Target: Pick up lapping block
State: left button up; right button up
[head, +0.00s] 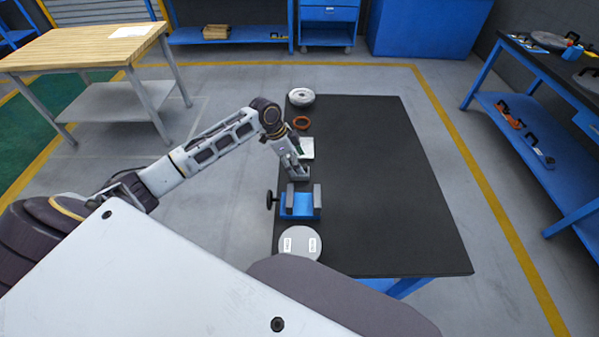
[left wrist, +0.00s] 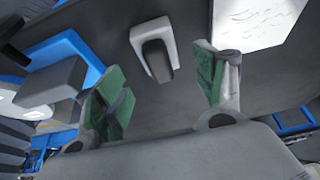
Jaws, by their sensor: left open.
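The lapping block, which I take to be the small light-grey block (left wrist: 141,34) with a dark raised grip, lies on the black tabletop in the left wrist view. My left gripper (left wrist: 160,75) is open, with its two green-padded fingers spread to either side of the block and apart from it. In the head view my left gripper (head: 297,164) is low over the table's left side, between the white sheet and the blue vise. The block is hard to separate from the gripper there. My right gripper is not in view.
The blue vise (head: 299,205) with grey jaws stands close to the gripper. A grey labelled disc (head: 300,244) lies nearer. The black table's right side (head: 395,190) is clear.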

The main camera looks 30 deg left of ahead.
pick_arm(q)
jog(key=shift+x, duration=1.85)
jog(key=shift+a+f, duration=0.1)
jog(key=shift+a, duration=0.05)
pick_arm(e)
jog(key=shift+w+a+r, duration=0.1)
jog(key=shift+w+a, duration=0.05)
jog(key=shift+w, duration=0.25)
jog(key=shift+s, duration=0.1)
pick_arm(q)
jog(key=c, duration=1.1)
jog(key=shift+c, duration=1.1)
